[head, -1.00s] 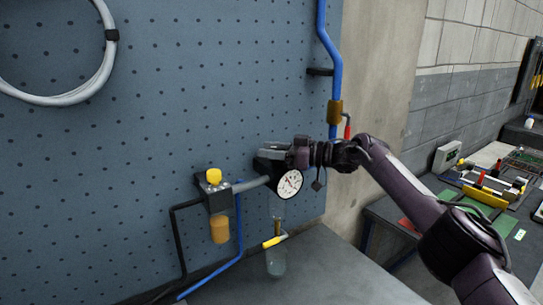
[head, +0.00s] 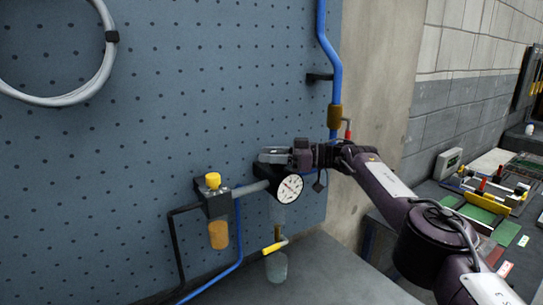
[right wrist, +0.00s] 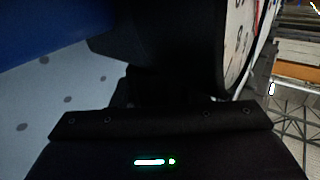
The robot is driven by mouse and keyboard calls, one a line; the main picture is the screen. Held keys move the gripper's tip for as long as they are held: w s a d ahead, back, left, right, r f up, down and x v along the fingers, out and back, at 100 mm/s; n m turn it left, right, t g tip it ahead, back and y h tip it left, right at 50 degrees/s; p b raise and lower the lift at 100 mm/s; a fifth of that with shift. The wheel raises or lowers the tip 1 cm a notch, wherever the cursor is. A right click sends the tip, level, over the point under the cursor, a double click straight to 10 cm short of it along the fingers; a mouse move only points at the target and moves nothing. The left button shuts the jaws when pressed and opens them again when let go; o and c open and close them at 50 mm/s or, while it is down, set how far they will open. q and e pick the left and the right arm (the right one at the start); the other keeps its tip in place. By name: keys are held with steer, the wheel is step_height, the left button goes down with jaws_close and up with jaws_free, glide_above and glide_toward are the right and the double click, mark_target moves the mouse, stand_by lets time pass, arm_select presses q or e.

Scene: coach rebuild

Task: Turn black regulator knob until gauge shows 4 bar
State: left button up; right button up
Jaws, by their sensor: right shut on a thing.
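The round white gauge (head: 290,189) sits on the front of the regulator on the pegboard. Its dial has a red mark, but the needle reading is too small to tell. My right gripper (head: 272,156) is at the top of the regulator, just above the gauge, shut on the black regulator knob, which its fingers largely hide. In the right wrist view the gauge's edge (right wrist: 238,45) shows close up at the upper right, and dark shapes fill the middle. My left gripper is not in view.
Left of the regulator is a unit with a yellow knob (head: 213,180) and amber bowl (head: 218,235). A blue pipe (head: 334,75) runs down at right. A cluttered bench (head: 420,195) stands far right.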

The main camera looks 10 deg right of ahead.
steer(key=shift+r, duration=0.1)
steer(key=o, duration=1)
steer(key=shift+c, duration=0.2)
steer(key=b+v, duration=0.3)
steer(key=v, duration=0.4)
steer(key=shift+d, duration=0.35)
steer(key=shift+s, duration=0.1)
